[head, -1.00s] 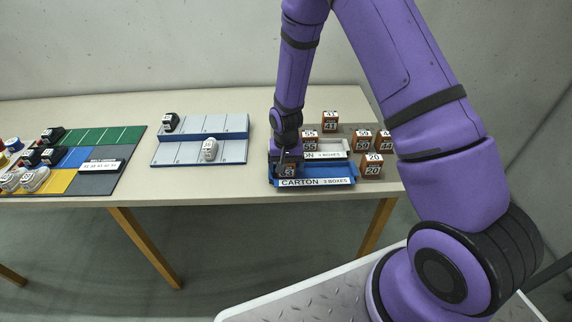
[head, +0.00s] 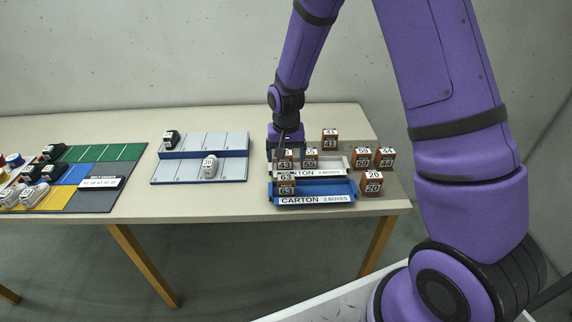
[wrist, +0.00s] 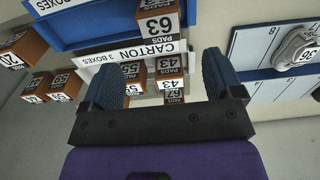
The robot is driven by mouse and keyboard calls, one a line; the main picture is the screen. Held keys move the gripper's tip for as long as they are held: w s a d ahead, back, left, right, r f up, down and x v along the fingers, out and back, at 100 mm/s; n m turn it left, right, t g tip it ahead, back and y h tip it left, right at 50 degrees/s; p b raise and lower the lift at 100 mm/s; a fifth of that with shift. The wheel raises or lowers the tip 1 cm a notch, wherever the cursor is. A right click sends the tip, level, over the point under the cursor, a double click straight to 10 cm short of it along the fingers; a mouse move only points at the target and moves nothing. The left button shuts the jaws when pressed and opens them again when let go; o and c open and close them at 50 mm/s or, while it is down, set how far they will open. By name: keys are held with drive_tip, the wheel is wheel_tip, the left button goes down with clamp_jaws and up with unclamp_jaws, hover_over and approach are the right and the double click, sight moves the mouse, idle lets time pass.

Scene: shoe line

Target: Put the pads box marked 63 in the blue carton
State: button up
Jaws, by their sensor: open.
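The pads box marked 63 (head: 286,187) is a brown box with white labels. It stands in the left end of the blue carton (head: 335,188) and also shows in the wrist view (wrist: 158,27), inside the blue carton (wrist: 85,31). My gripper (head: 285,150) is open and apart from the box, behind it over the left end of the white carton. In the wrist view my gripper (wrist: 160,68) has its fingers wide apart, with no box 63 between them. The fingertips are small and partly hidden in the head view.
The white carton (head: 335,171) stands behind the blue one, with boxes 43 (head: 285,161) and 55 (head: 310,159). Box 20 (head: 373,184) and several other boxes stand to the right. The grey shoe rack (head: 225,172) is left; bare table lies between.

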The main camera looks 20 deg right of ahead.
drive_tip(key=s+d+r+n+t, duration=0.15)
drive_tip(key=s+r, duration=0.35)
drive_tip(key=r, duration=0.6)
drive_tip(key=s+d+r+t, duration=0.15)
drive_tip(key=s+r, duration=0.25)
drive_tip(key=r, duration=0.7)
drive_tip(key=s+d+r, duration=0.1)
drive_tip(key=s+r, duration=0.2)
drive_tip(key=s, duration=0.3)
drive_tip(key=s+d+r+n+t, duration=0.1)
drive_tip(key=s+r, duration=0.3)
drive_tip(key=s, duration=0.3)
drive_tip(key=s+d+r+n+t, duration=0.1)
drive_tip(key=s+d+r, duration=0.1)
drive_tip(key=s, duration=0.5)
drive_tip(key=shift+v, duration=0.9)
